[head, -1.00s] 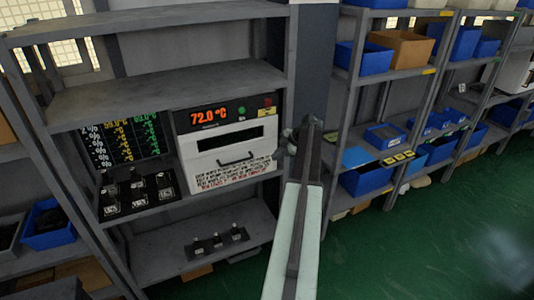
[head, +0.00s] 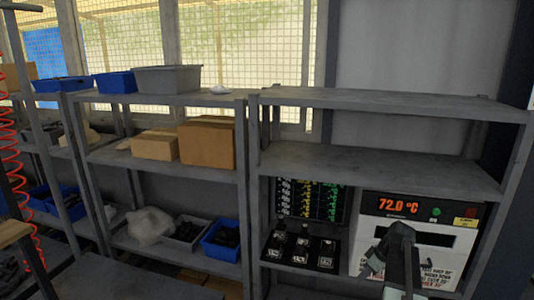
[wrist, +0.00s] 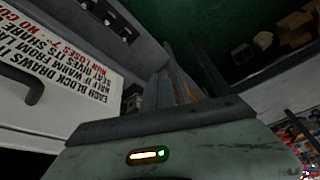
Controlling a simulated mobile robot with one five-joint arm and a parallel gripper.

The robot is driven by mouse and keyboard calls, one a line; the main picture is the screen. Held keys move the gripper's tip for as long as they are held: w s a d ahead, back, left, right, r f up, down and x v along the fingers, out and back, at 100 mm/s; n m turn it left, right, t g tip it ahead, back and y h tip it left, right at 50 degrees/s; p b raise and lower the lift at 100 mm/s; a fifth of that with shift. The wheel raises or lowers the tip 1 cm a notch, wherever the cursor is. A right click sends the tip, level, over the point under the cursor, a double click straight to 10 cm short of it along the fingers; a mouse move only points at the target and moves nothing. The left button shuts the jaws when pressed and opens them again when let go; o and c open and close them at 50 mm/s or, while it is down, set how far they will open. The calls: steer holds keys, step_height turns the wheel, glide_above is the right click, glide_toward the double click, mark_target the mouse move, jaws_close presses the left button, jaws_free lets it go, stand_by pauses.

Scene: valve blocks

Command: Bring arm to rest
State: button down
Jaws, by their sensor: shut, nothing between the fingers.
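My arm (head: 408,275) rises from the bottom right of the head view, in front of the white oven-like unit. My gripper (head: 378,258) is a dark shape at its upper end and is shut on nothing; its fingertips are hard to make out. The unit (head: 440,240) has a closed front and a red 72.0 °C display (head: 393,205). In the wrist view the unit's white front (wrist: 55,85), with its printed text and dark handle, is at the left. A pale green part of my arm fills the bottom there.
Several black valve blocks (head: 300,250) stand on the shelf left of the unit, below a dark readings screen (head: 310,198). Shelving further left holds cardboard boxes (head: 207,143), a grey bin (head: 168,79) and blue bins (head: 222,240). Green floor (wrist: 230,30) shows in the wrist view.

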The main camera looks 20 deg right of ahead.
steer(key=s+a+f+m+g+h, duration=0.1)
steer(key=s+a+m, duration=0.2)
steer(key=a, duration=1.5)
steer(key=s+a+f+m+g+h, duration=0.1)
steer(key=s+a+m+g, duration=0.1)
steer(key=a, duration=1.7)
steer(key=shift+s+f+m+h+b, duration=0.3)
steer(key=shift+s+m+b, duration=0.15)
steer(key=shift+m, duration=0.25)
